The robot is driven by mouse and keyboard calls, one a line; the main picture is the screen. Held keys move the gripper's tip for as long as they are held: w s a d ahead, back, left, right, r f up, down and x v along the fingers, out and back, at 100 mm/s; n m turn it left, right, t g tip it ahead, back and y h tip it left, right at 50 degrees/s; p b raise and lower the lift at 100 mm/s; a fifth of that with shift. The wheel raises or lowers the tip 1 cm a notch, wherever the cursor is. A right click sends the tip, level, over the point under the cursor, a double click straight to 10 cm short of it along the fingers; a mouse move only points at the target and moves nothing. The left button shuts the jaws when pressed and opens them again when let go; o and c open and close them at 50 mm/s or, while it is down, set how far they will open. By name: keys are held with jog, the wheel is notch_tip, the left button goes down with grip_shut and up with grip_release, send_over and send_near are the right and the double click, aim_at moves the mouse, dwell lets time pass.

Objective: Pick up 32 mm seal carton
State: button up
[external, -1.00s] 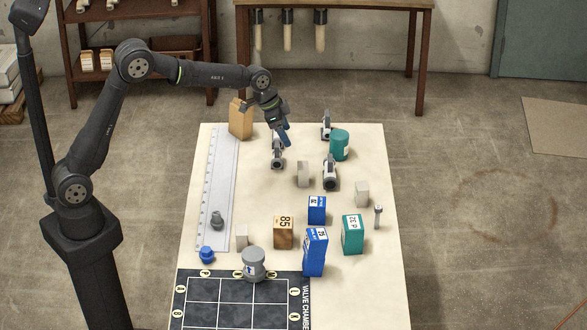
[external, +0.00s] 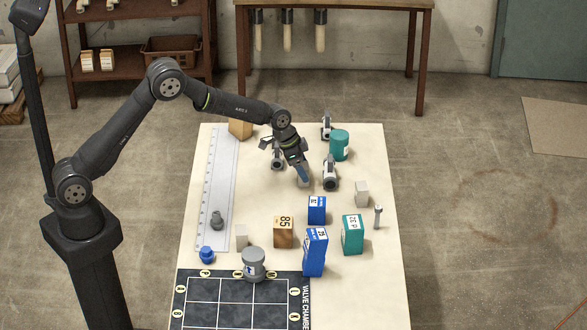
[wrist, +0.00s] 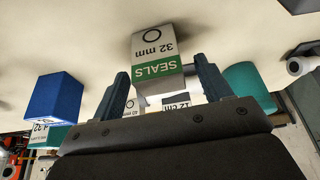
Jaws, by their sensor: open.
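The 32 mm seal carton (wrist: 155,42) is a small pale grey box with a green SEALS band, printed "32 mm" and showing upside down in the wrist view. My gripper (wrist: 160,68) is open, with one dark finger on each side of the carton's near end. I cannot tell whether the fingers touch it. In the external view my gripper (external: 303,179) is low over the pale block in the middle of the table and hides most of it.
A teal cylinder (external: 339,145) is behind. A ruler (external: 217,190) lies at left.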

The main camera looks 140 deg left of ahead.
jog(key=shift+w+a+f, duration=0.1)
jog(key=shift+f, duration=0.2)
jog(key=shift+c, duration=0.4)
jog(key=c, duration=1)
